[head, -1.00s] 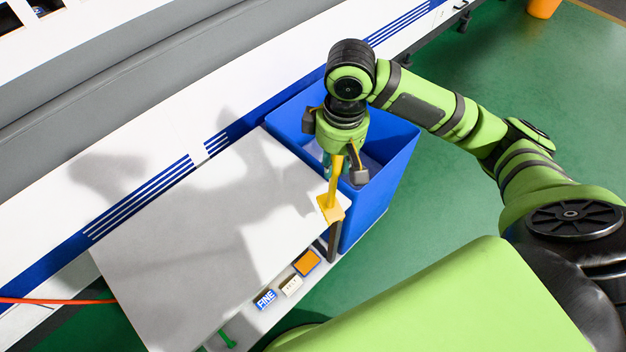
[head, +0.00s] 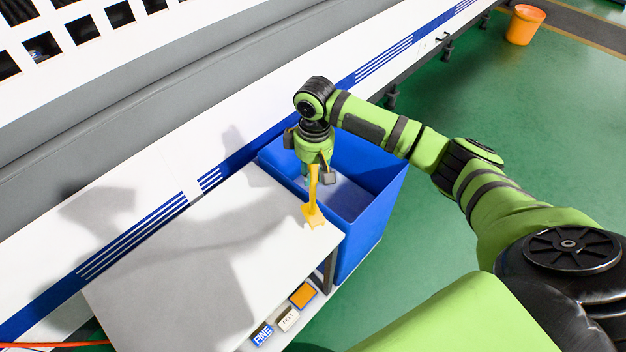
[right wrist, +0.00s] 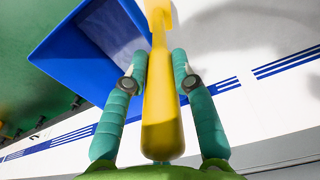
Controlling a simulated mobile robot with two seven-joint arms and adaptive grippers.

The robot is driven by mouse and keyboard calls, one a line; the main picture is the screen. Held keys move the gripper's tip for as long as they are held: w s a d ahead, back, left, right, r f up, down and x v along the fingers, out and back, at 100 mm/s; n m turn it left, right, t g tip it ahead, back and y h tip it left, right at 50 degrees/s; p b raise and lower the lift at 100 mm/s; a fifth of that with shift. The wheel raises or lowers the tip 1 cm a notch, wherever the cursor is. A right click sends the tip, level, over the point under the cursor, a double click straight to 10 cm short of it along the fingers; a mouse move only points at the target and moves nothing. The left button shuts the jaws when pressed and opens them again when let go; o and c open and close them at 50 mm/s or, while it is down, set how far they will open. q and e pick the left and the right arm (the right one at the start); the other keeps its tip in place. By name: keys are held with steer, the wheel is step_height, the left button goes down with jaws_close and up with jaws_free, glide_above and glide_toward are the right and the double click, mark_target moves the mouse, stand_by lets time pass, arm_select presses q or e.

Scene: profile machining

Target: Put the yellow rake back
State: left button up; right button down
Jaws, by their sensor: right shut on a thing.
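The yellow rake (head: 313,205) is in my right gripper (head: 314,176), which is shut on its handle. In the head view the rake hangs down with its wide end low, over the corner of the white table near the blue bin. I cannot tell whether that end touches the table. In the right wrist view the yellow handle (right wrist: 161,110) runs between the two teal fingers of the right gripper (right wrist: 160,75). The rake's far end runs out of the top of that view. My left gripper is not in view.
A blue open bin (head: 368,215) stands beside the white table (head: 180,260), close to the right gripper. Small labelled blocks (head: 287,319) and an orange piece (head: 303,295) lie below the table's edge. An orange bucket (head: 524,25) stands far off on the open green floor.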

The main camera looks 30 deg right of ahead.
mark_target(313, 183)
step_height(313, 183, down, 3)
steer(key=shift+p, duration=0.55)
steer(key=shift+f, duration=0.5)
steer(key=c, duration=1)
jaws_free()
steer(key=shift+f, duration=0.15)
step_height(313, 183, up, 12)
steer(key=shift+s+d+r+b, duration=0.1)
steer(key=shift+s+r+b, duration=0.05)
steer(key=shift+b, duration=0.8)
